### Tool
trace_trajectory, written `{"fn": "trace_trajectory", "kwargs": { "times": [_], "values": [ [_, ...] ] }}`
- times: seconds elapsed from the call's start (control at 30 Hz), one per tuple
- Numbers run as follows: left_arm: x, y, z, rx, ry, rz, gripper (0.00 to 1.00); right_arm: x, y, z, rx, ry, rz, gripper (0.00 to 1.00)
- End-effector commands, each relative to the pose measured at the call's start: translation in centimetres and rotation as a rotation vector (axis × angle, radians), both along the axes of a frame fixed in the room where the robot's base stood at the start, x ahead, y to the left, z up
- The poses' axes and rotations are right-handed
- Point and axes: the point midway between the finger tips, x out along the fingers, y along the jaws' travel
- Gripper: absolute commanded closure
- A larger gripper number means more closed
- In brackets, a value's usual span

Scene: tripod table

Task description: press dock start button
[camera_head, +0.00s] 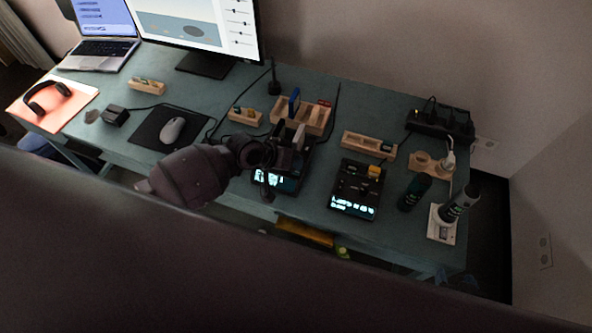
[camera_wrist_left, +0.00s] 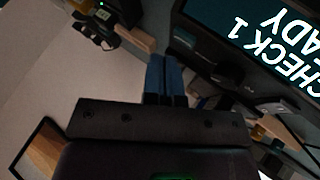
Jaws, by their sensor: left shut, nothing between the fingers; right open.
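A dark dock (camera_head: 312,158) stands near the front of the table, with a lit screen (camera_head: 290,184) partly covered by my arm. A second dark dock (camera_head: 340,186) with a lit screen and an orange piece stands to its right. My right gripper is not in view.
Wooden holders (camera_head: 368,146) stand behind the docks, with a black power strip (camera_head: 440,120) at the back right. A mouse (camera_head: 171,130) lies on a black pad at left. A monitor and laptop stand at the back left.

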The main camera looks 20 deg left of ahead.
Motion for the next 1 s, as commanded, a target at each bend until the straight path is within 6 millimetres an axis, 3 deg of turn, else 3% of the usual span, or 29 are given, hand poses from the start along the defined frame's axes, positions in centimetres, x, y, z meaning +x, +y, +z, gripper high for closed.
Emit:
{"fn": "trace_trajectory", "kwargs": {
  "times": [1.0],
  "values": [
    [0.00,-0.03,-0.84,-0.001,0.000,-0.001,1.00,0.02,0.00,-0.27,0.000,-0.001,0.000,0.46]
  ]
}}
